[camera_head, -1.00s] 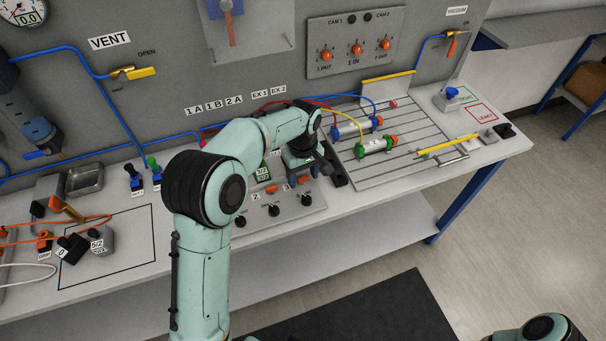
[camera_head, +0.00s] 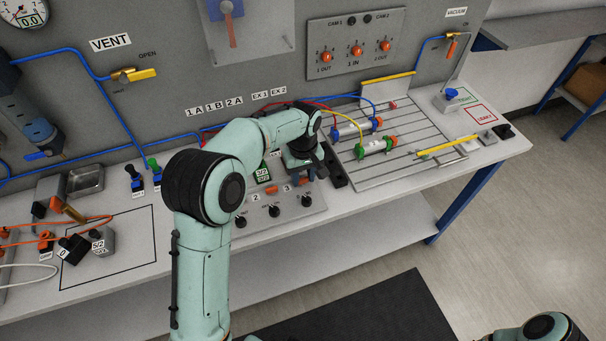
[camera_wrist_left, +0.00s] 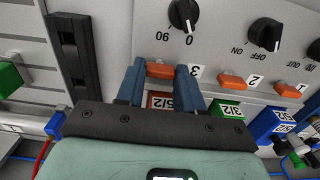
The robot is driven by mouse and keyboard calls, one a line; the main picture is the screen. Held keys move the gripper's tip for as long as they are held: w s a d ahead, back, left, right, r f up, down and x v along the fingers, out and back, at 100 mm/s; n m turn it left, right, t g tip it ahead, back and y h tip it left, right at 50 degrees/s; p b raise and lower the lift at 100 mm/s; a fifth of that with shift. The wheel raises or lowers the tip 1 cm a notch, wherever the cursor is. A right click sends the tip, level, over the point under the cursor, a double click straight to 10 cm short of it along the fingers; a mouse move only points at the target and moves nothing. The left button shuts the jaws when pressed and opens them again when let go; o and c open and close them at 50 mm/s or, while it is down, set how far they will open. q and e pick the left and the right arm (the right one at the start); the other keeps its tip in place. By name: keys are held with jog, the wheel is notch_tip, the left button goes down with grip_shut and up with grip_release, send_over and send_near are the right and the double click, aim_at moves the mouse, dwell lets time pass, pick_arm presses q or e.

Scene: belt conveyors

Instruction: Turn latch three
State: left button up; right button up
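Latch three is a small orange lever on the grey valve panel, beside the label 3; it shows in the left wrist view (camera_wrist_left: 160,70). My left gripper (camera_wrist_left: 161,80) has its two blue fingers apart, one on each side of this latch. I cannot tell whether either finger touches it. In the head view my left gripper (camera_head: 309,173) is low over the right end of the panel (camera_head: 290,215), and hides part of it. My right gripper is out of view.
Latch two (camera_wrist_left: 230,82) and latch one (camera_wrist_left: 287,90) lie beside latch three, with black knobs (camera_wrist_left: 265,34) close by. A dark rail (camera_wrist_left: 72,52) stands near the panel's end. The slotted plate (camera_head: 420,155) carries cylinders and hoses.

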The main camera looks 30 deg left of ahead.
aim_at(303, 179)
pick_arm(q)
jog(key=o, duration=0.4)
jog(key=shift+c, duration=0.2)
notch_tip(303, 179, up, 13)
jog(key=p, duration=0.2)
jog(key=shift+r, duration=0.2)
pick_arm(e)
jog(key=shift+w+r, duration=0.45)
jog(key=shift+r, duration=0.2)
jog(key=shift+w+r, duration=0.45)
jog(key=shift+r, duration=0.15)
